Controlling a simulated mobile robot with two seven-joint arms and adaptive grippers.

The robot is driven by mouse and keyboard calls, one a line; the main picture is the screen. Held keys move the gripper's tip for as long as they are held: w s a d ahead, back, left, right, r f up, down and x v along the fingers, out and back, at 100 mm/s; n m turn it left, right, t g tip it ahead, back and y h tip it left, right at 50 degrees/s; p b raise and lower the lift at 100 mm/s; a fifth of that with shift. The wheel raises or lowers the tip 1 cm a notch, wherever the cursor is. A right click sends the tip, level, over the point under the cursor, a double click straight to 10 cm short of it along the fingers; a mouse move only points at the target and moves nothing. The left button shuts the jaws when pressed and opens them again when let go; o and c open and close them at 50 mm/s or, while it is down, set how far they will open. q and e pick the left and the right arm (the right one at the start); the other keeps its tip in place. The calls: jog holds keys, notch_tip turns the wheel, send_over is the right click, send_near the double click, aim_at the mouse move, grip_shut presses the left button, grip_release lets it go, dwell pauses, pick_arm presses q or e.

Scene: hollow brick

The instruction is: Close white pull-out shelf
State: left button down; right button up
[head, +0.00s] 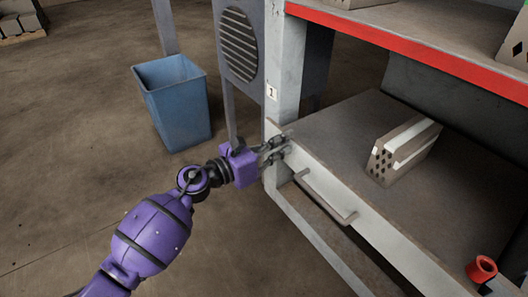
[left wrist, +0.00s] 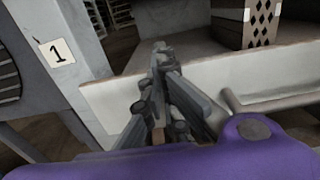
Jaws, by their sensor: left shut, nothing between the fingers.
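The white pull-out shelf (head: 350,196) stands at the right of the head view, with a pale front panel and a bar handle (head: 325,198). Its dark top surface lies under the red-edged shelf. My left gripper (head: 279,147) is shut and empty, at the left end of the white front panel, beside the handle. In the left wrist view the left gripper (left wrist: 160,50) points over the white panel (left wrist: 240,84), with the handle (left wrist: 265,103) to its right. I cannot tell whether the fingers touch the panel. My right gripper is not in view.
A hollow brick (head: 402,150) lies on the pull-out surface, and a red ring-like part (head: 481,268) sits near its front right. A red-edged upper shelf (head: 420,50) hangs above. A blue bin (head: 174,103) stands on the floor at left. The floor at lower left is clear.

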aim_at(292, 139)
pick_arm(q)
jog(key=x, duration=0.3)
jog(key=shift+w+d, duration=0.1)
jog(key=shift+d, duration=0.05)
jog(key=shift+r, duration=0.1)
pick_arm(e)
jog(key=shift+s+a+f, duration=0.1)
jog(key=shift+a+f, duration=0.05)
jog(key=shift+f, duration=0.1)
pick_arm(q)
jog(key=p+v, duration=0.1)
jog(key=v, duration=1.3)
jog(key=shift+p, duration=0.4)
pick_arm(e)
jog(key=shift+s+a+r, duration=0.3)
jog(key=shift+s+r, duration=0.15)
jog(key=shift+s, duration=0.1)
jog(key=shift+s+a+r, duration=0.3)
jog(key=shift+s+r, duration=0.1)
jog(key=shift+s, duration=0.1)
